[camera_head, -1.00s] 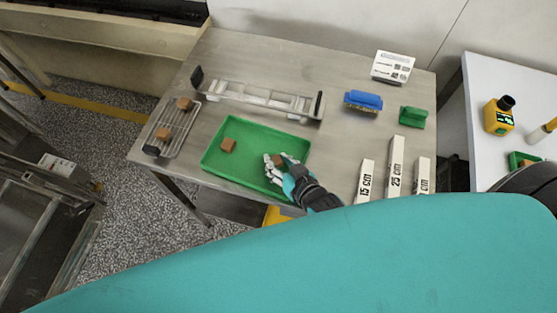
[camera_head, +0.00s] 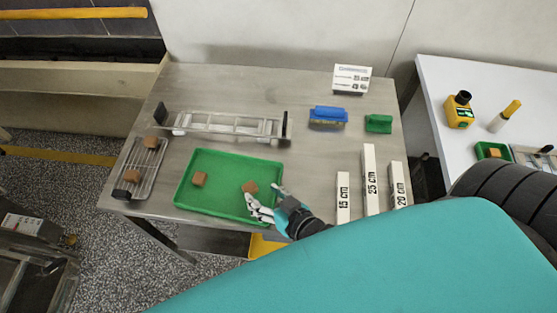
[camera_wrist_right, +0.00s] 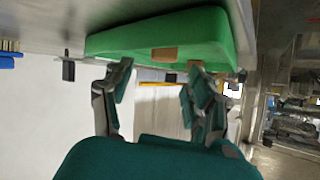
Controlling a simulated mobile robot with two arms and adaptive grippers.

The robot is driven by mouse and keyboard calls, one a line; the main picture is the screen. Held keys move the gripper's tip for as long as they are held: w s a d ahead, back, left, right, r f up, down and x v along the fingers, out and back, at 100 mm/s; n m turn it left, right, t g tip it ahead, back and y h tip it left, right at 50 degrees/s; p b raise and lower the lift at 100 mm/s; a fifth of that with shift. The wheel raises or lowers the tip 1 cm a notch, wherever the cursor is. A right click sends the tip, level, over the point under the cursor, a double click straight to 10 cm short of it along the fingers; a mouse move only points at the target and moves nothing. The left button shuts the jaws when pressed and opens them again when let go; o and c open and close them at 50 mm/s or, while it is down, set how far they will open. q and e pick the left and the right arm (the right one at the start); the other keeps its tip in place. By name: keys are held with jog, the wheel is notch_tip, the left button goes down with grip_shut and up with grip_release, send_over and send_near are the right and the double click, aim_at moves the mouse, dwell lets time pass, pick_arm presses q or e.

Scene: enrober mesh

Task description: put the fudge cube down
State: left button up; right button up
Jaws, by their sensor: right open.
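A brown fudge cube (camera_head: 249,186) rests in the green tray (camera_head: 236,161), right of the tray's middle. My right gripper (camera_head: 264,197) is open at the tray's front right, just short of this cube. In the right wrist view the cube (camera_wrist_right: 164,54) shows beyond the spread fingers (camera_wrist_right: 158,70), apart from them. A second fudge cube (camera_head: 199,179) lies in the left part of the tray. Two more cubes, a far one (camera_head: 150,142) and a near one (camera_head: 132,176), sit on the wire rack at the left. My left gripper is out of view.
A long mesh frame (camera_head: 225,127) stands behind the tray. A blue brush (camera_head: 328,116), a green block (camera_head: 378,123) and a sign (camera_head: 351,79) are at the back right. Several labelled white bars, one marked 25 cm (camera_head: 369,182), stand right of my gripper.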

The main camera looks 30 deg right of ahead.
jog(key=v, duration=0.5)
jog(key=shift+s+b, duration=0.1)
jog(key=shift+b, duration=0.25)
jog(key=shift+s+d+r, duration=0.1)
jog(key=shift+s+r, duration=0.35)
jog(key=shift+s, duration=0.1)
